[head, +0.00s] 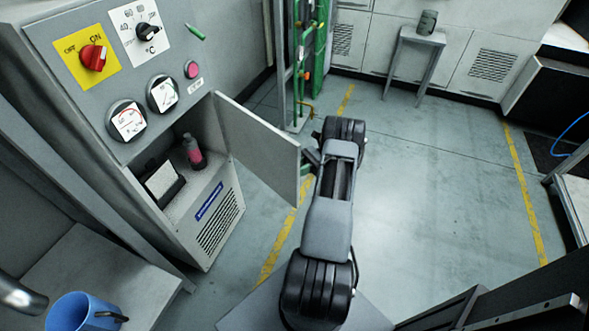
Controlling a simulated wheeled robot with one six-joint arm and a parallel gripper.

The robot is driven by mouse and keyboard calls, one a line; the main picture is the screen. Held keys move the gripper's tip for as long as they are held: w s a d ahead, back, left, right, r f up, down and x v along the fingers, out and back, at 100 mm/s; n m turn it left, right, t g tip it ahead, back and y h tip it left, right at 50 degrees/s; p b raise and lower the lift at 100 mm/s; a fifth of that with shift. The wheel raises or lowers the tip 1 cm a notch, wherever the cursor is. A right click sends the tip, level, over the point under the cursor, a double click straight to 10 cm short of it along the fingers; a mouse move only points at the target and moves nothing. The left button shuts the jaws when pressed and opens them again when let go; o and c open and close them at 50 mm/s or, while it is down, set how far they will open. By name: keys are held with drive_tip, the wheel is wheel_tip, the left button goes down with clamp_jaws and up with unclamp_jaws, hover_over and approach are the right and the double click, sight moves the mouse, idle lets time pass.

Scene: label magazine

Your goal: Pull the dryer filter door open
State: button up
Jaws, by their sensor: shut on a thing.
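The dryer cabinet (100,60) stands at the left. Its grey filter door (258,148) is hinged on the cabinet's right side and stands swung well out, with the compartment (160,155) exposed. My gripper (308,162) is at the free right edge of the door, shut on it; the fingertips and any handle are mostly hidden by the door and my arm. Inside the compartment are a small bottle with a pink label (193,151) and a dark box with a pale face (163,183).
A green frame (310,60) stands behind the door. A small stool (418,42) holding a jar (427,22) is at the back. The floor (430,190) to the right is clear.

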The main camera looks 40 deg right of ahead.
drive_tip(key=shift+o, duration=1.4)
drive_tip(key=shift+s, duration=0.1)
drive_tip(key=shift+a, duration=0.1)
drive_tip(key=shift+r+p, duration=0.55)
wheel_tip(320, 180, up, 3)
drive_tip(key=p, duration=0.2)
drive_tip(key=shift+f+p, duration=0.1)
drive_tip(key=shift+p, duration=0.3)
drive_tip(key=o, duration=0.5)
drive_tip(key=s+a+r, duration=0.1)
drive_tip(key=r, duration=0.1)
drive_tip(key=s+a+r, duration=0.2)
drive_tip(key=s+r, duration=0.1)
drive_tip(key=shift+r, duration=0.35)
drive_tip(key=s+a+r, duration=0.1)
drive_tip(key=s, duration=0.1)
drive_tip(key=s+a+r, duration=0.1)
drive_tip(key=s, duration=0.1)
drive_tip(key=s+a+r+p, duration=0.1)
drive_tip(key=s+a, duration=0.1)
drive_tip(key=shift+s, duration=0.15)
drive_tip(key=c, duration=0.5)
drive_tip(key=shift+s+a+r, duration=0.2)
drive_tip(key=shift+s+a, duration=0.25)
drive_tip(key=shift+s, duration=0.1)
